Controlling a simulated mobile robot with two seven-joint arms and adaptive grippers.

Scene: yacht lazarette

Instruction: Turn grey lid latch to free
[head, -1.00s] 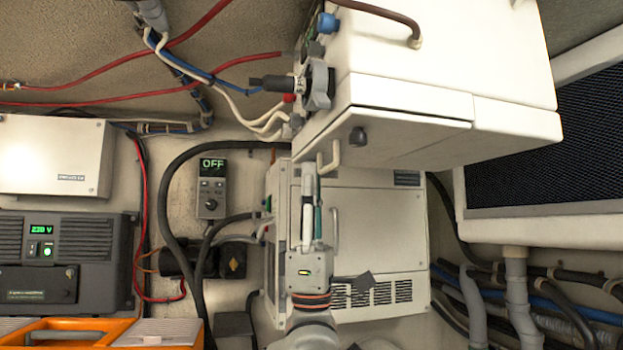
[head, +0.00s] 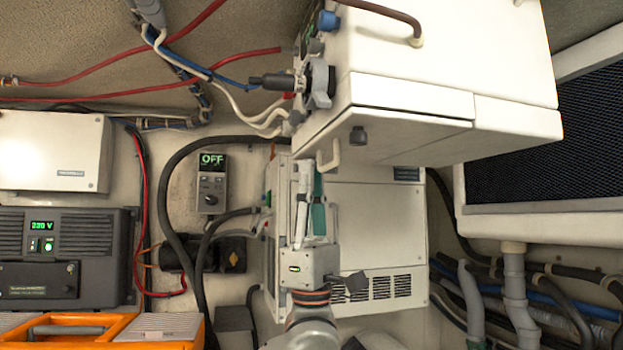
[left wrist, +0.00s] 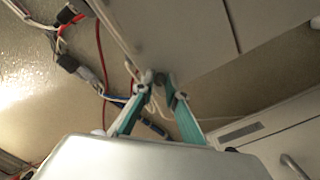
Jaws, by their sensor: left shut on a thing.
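My left gripper (head: 309,168) reaches up from below in the head view, with its fingertips at the lower left edge of the big white box (head: 455,60). In the left wrist view its teal-sided fingers (left wrist: 160,88) converge on a small dark grey piece, which I take for the grey lid latch (left wrist: 160,77). The gripper is shut on it. The fingertips hide most of the latch in the head view, so its angle cannot be told. My right gripper is not in view.
A white handle (head: 331,157) and a dark knob (head: 357,135) sit close right of the fingertips. A lower white cabinet (head: 380,230) stands behind my arm. Black hoses (head: 180,160) and an OFF control panel (head: 211,184) are to the left.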

